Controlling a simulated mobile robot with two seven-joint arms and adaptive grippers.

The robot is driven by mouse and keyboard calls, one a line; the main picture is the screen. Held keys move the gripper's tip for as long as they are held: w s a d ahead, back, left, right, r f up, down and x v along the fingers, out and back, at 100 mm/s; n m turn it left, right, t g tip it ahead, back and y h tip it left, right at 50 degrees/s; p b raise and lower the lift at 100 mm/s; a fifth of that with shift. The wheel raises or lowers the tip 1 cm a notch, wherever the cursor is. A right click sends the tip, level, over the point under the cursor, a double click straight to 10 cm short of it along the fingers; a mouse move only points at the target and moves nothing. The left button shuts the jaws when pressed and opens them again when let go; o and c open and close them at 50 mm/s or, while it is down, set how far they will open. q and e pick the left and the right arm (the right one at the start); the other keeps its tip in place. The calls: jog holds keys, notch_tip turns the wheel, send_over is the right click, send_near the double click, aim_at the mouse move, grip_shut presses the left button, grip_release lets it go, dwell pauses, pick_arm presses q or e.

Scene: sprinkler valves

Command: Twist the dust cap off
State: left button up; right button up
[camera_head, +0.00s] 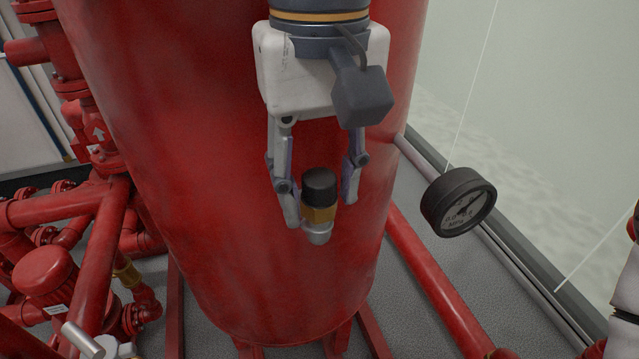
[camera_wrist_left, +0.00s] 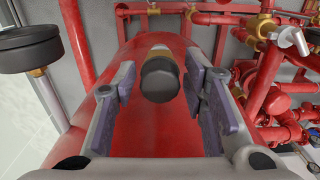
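A black dust cap (camera_head: 320,186) sits on a brass fitting (camera_head: 319,213) with a grey metal end below it, in front of the red tank. My left gripper (camera_head: 322,210) comes down from above with its fingers apart, one on each side of the cap and fitting. In the left wrist view the cap (camera_wrist_left: 160,79) lies between the open fingers (camera_wrist_left: 160,92), with a gap visible on both sides. No contact shows.
A large red tank (camera_head: 200,160) stands right behind the fitting. A round pressure gauge (camera_head: 459,203) is to the right of the gripper. Red pipes and a pump (camera_head: 45,275) crowd the left side. A red diagonal pipe (camera_head: 435,285) runs at the lower right.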

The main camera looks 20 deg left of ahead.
aim_at(319, 177)
pick_arm(q)
jog(key=shift+o, duration=0.4)
jog(key=shift+r, duration=0.1)
notch_tip(319, 177, up, 6)
jog(key=shift+f, duration=0.1)
dwell(0.4)
